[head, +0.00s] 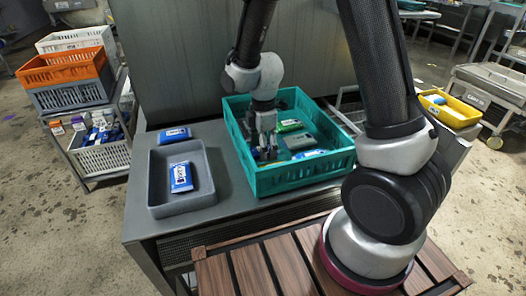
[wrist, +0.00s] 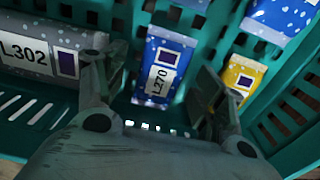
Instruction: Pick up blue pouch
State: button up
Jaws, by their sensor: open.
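My gripper (head: 266,150) points down inside the teal crate (head: 305,173) on the grey table. In the wrist view the two fingers of my gripper (wrist: 153,95) are apart. A blue pouch (wrist: 165,62) with white dots and a label reading L270 lies between and just beyond them; contact cannot be told. Another blue pouch (wrist: 283,14) is at the wrist view's upper right. A blue pouch (head: 181,176) lies in the grey tray (head: 157,182), and another blue pouch (head: 174,134) lies behind that tray.
A grey pouch (wrist: 38,48) labelled L302 lies left of my gripper and a yellow pouch (wrist: 243,76) lies right of it. The crate walls surround my gripper. Stacked crates (head: 65,68) stand at the left, and a yellow bin (head: 455,114) at the right.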

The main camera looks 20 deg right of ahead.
jog(key=shift+f, duration=0.2)
jog(key=c, duration=1.1)
jog(key=shift+r, duration=0.1)
